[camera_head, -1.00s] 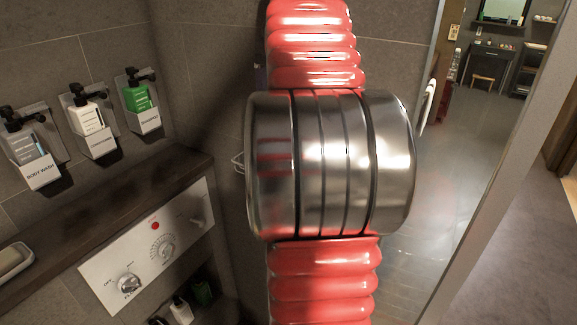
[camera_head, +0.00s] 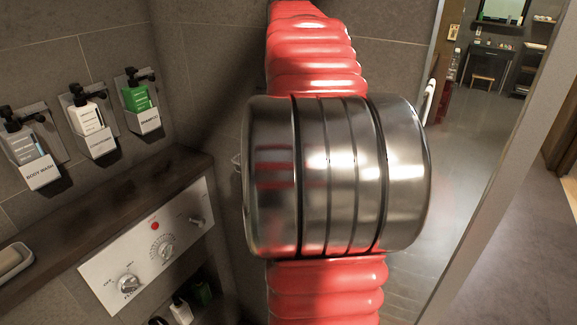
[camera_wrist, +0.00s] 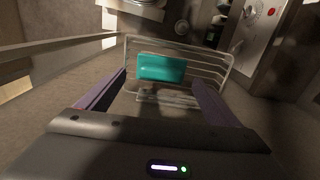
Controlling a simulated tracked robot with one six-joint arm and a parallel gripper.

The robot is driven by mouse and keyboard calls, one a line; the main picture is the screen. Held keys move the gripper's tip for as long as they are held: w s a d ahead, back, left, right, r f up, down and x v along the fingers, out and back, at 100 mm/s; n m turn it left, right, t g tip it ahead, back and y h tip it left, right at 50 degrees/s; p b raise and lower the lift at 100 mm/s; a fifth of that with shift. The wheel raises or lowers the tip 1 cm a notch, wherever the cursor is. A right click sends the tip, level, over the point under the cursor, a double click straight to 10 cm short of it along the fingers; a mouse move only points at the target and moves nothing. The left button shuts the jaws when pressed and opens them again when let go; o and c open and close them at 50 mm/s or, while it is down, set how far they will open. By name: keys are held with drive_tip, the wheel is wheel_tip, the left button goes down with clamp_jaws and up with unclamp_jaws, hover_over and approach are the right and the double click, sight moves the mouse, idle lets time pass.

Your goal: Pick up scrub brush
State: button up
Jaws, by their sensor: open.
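In the wrist view a teal block-shaped thing (camera_wrist: 162,68) lies in a wire basket (camera_wrist: 216,72). It may be the scrub brush, but no bristles or handle can be made out. My gripper (camera_wrist: 158,79) is open, its two dark fingers apart on the left and right of the picture. The teal thing shows ahead, between the fingertips, and nothing is held. In the head view my red and metal arm hides the gripper, the teal thing and most of the basket.
A dark ledge (camera_head: 105,205) with a control panel (camera_head: 150,248) juts out at the left; the panel also shows in the wrist view (camera_wrist: 262,30). Body wash (camera_head: 30,148), white (camera_head: 88,115) and green (camera_head: 137,98) bottles hang above. A glass partition edge stands at the right.

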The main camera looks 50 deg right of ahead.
drive_tip(key=shift+w+f, duration=0.15)
drive_tip(key=shift+f, duration=2.4)
drive_tip(key=shift+c, duration=0.5)
drive_tip(key=c, duration=0.7)
drive_tip(key=shift+c, duration=0.2)
drive_tip(key=shift+r, duration=0.1)
wheel_tip(320, 180, up, 10)
drive_tip(key=shift+f, duration=0.1)
